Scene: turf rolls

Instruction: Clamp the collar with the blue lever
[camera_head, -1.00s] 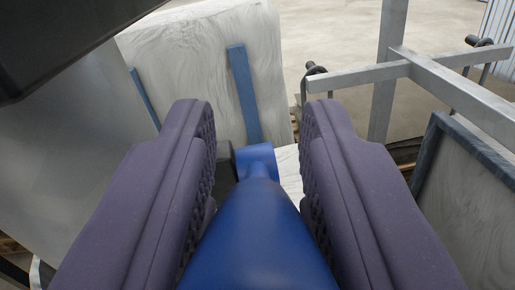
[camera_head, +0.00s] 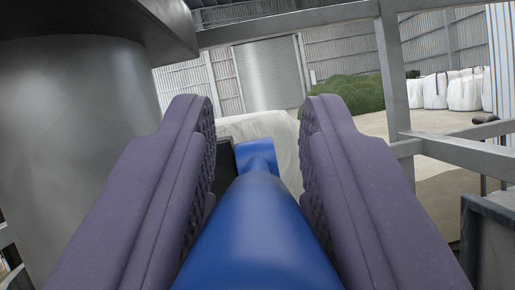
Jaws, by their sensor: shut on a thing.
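The blue lever (camera_head: 258,225) lies between the two purple padded fingers of my gripper (camera_head: 258,165) in the head camera view. My gripper is shut on it. The lever runs from the bottom of the picture up to a narrower blue end piece (camera_head: 257,154). A dark part (camera_head: 224,165) shows beside that end, next to the left finger. I cannot tell whether it belongs to the collar. The collar is not clearly visible, and a large grey cylinder (camera_head: 75,130) stands at the left under a dark wider top (camera_head: 100,20).
Grey metal framing (camera_head: 395,80) stands at the right, with a grey panel (camera_head: 490,240) below it. A pale wrapped block (camera_head: 262,128) is behind the lever. Green turf rolls (camera_head: 345,95) and white bags (camera_head: 450,92) are far back on open floor, before a roller door (camera_head: 268,75).

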